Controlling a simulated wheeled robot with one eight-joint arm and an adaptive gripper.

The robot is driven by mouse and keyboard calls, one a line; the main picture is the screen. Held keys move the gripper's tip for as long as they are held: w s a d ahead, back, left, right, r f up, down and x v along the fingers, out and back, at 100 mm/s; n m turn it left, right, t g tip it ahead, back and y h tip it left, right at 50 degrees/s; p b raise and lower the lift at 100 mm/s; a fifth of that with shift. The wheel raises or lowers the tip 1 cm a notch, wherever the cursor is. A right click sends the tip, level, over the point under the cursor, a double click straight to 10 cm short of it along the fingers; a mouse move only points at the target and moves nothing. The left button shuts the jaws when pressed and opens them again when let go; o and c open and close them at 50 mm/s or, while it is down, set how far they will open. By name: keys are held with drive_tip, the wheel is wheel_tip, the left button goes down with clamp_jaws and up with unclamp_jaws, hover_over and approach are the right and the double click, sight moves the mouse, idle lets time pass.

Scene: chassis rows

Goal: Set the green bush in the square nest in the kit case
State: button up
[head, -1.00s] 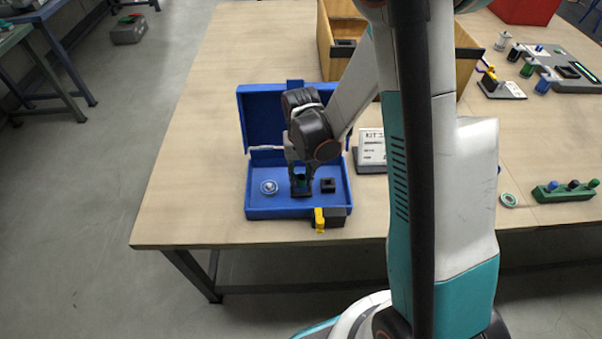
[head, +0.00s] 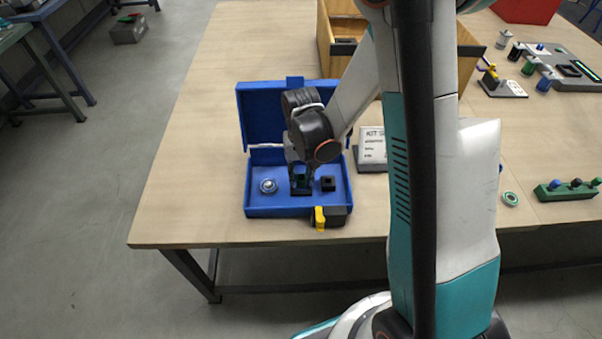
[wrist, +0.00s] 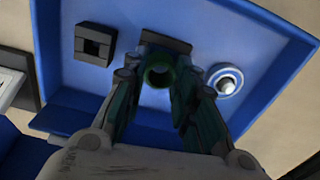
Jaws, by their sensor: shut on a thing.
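The blue kit case (head: 254,205) lies open near the table's front edge, lid raised at the back. My gripper (head: 301,176) points down into it, shut on the green bush (wrist: 159,75), whose round open end shows between the fingers in the wrist view. A black block (wrist: 166,42) sits right by the bush, at the middle of the case, partly hidden by the fingers. Whether the bush is in it or above it I cannot tell. A second black block with a square opening (head: 328,184) stands apart from the gripper; the wrist view shows it too (wrist: 95,44).
A round pale fitting (head: 268,186) sits on the other side in the case. A yellow and black latch (head: 320,217) is at the case's front edge. A kit sign (head: 371,150) stands to the right, with a wooden bin (head: 325,40) behind. The table's left side is clear.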

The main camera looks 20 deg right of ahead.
drive_tip(key=shift+f+b, duration=0.6)
drive_tip(key=shift+f, duration=0.15)
drive_tip(key=o, duration=0.9)
drive_tip(key=shift+r, duration=0.1)
drive_tip(key=shift+c, duration=0.2)
drive_tip(key=shift+r, duration=0.1)
wheel_tip(320, 180, up, 12)
